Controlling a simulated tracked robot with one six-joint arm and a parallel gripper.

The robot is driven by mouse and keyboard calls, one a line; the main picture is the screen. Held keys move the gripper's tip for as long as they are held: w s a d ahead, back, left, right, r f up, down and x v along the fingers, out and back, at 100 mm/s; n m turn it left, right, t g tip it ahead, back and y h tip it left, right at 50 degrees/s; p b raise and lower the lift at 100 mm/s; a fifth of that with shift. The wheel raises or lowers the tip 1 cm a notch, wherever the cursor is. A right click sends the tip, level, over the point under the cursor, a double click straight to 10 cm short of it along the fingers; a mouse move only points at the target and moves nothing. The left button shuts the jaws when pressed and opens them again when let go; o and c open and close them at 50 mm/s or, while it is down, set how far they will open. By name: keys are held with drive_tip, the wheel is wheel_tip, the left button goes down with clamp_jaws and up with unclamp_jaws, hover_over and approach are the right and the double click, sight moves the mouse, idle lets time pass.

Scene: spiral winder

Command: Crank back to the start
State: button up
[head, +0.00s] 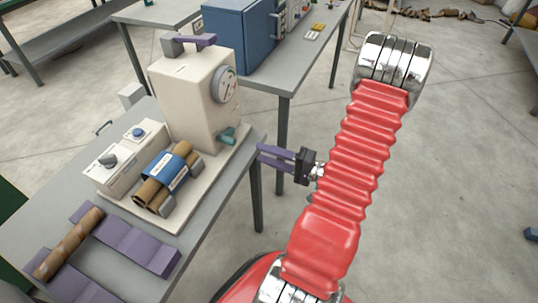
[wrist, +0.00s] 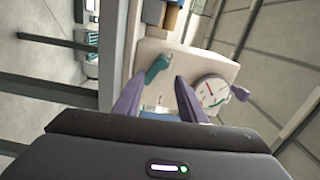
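The beige winder (head: 190,95) stands on the table at left, with a round dial (head: 224,85) on its right face and a teal crank handle (head: 228,135) below it. In the wrist view the teal handle (wrist: 157,68) appears at and beyond the fingertips, left of the dial (wrist: 212,91). My gripper (head: 259,155) is to the right of the handle, apart from it in the head view. In the wrist view its purple fingers (wrist: 157,82) are spread with nothing held between them. A purple grip (head: 195,41) sits on top of the winder.
Brown tubes with a blue band (head: 165,170) lie at the winder's front, beside a control box (head: 130,155). A purple rack (head: 130,245) holds another tube (head: 68,244). A blue cabinet (head: 238,35) stands on the bench behind. Floor right of the table is open.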

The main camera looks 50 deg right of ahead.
drive_tip(key=shift+s+d, duration=0.1)
drive_tip(key=shift+s, duration=0.2)
drive_tip(key=shift+c, duration=0.3)
drive_tip(key=shift+w+r, duration=0.15)
drive_tip(key=shift+r, duration=0.1)
drive_tip(key=c, duration=0.3)
drive_tip(key=w+d+r+n+g, duration=0.1)
drive_tip(key=d+r+n, duration=0.1)
drive_tip(key=n, duration=0.1)
drive_tip(key=w+d+r+n+g+y, duration=0.1)
drive_tip(key=d+r+n, duration=0.1)
drive_tip(key=n, duration=0.1)
drive_tip(key=w+d+r+n+y, duration=0.1)
drive_tip(key=d+r+n, duration=0.1)
drive_tip(key=r+n, duration=0.1)
drive_tip(key=shift+w+r+g, duration=0.1)
drive_tip(key=shift+w+g, duration=0.05)
drive_tip(key=shift+g, duration=0.25)
clamp_jaws()
drive_tip(key=shift+d+n, duration=0.1)
drive_tip(key=shift+n, duration=0.3)
